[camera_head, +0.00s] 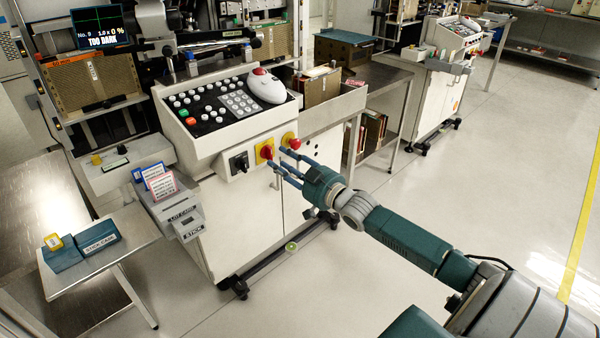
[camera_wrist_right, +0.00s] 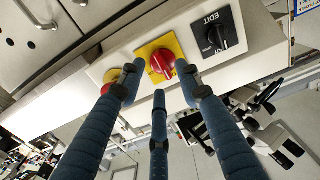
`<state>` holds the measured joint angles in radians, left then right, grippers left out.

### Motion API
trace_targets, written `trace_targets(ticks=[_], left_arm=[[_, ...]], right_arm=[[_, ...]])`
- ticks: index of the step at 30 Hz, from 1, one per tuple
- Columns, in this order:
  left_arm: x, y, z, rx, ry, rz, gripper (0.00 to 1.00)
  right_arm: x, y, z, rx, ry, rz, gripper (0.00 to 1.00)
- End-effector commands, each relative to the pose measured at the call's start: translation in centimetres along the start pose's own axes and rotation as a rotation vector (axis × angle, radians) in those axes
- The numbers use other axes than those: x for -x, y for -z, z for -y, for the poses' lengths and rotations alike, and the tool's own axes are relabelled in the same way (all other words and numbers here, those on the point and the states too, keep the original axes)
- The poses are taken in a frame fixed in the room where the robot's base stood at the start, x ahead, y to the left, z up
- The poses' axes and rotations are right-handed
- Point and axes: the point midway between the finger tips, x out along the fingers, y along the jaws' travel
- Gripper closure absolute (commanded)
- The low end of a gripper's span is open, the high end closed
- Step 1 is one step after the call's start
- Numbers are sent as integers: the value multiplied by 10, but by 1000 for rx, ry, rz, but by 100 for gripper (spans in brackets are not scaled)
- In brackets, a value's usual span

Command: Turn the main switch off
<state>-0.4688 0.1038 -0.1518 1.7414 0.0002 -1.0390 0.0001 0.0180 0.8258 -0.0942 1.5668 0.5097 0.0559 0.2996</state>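The main switch is a red rotary knob on a square yellow plate (camera_head: 265,151), on the front of the white machine console. In the right wrist view the red knob (camera_wrist_right: 161,63) sits between the tips of my right gripper (camera_wrist_right: 160,82). The three blue fingers of my right gripper (camera_head: 279,165) are spread apart, pointing at the knob. Two fingers flank it and the third is in front of its near side; I cannot tell whether any touches. My left gripper is not in view.
A black rotary switch (camera_head: 238,163), marked EDIT in the right wrist view (camera_wrist_right: 214,36), sits left of the main switch in the head view. A red push button on yellow (camera_head: 290,141) sits close on the right. The button panel (camera_head: 215,107) is above; open floor lies in front.

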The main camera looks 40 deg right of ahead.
Motion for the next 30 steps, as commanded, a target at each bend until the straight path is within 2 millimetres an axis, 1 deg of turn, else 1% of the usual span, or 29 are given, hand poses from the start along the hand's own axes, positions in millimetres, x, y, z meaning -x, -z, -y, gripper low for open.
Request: trace_targets(ticks=[1,6,9,13,19,30], left_arm=[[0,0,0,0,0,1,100],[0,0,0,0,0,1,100],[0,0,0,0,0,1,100],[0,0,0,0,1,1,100],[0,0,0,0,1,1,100],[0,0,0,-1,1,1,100]], right_arm=[[11,-3,1,0,1,5,66],[44,-2,1,1,1,5,66],[61,-2,1,1,1,4,66],[77,-2,0,1,0,4,66],[88,-1,0,1,0,2,66],[89,0,0,1,0,1,66]])
